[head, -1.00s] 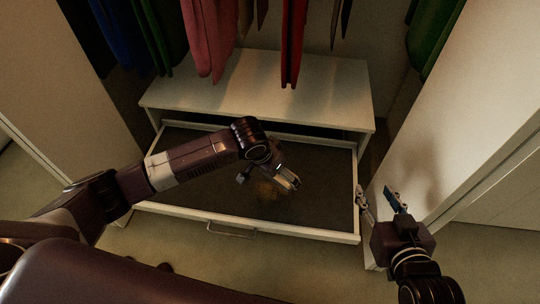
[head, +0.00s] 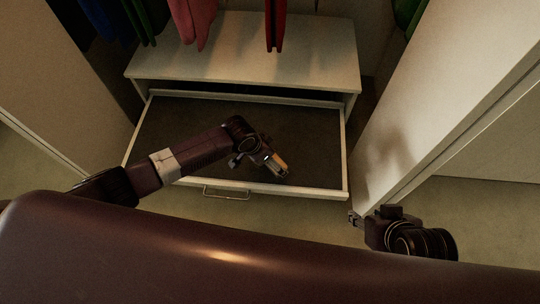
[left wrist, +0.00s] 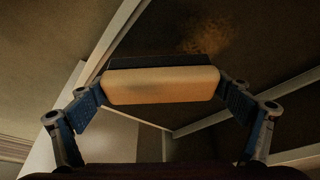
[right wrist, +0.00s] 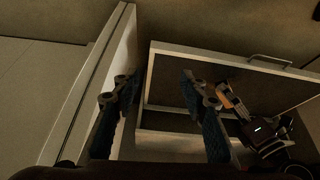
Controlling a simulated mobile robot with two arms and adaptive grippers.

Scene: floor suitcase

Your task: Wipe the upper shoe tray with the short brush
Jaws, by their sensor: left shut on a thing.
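The shoe tray (head: 190,115) is pulled out, with a dark base, a white rim and a front handle (head: 226,193). My left gripper (head: 272,163) is over its front right part, shut on the short brush (head: 281,162). In the left wrist view the brush (left wrist: 162,87) has a pale wooden block with a dark side, held between both fingers. A brownish smudge (left wrist: 205,38) shows on the dark base beyond it. Whether the brush touches the base I cannot tell. My right gripper (head: 354,217) is outside the tray's front right corner, its fingers (right wrist: 157,92) apart and empty.
A white shelf (head: 250,48) stands behind the tray, with clothes (head: 275,25) hanging above. White panels flank both sides; the right one (head: 440,90) is close to my right gripper. Bare floor (head: 290,215) lies in front.

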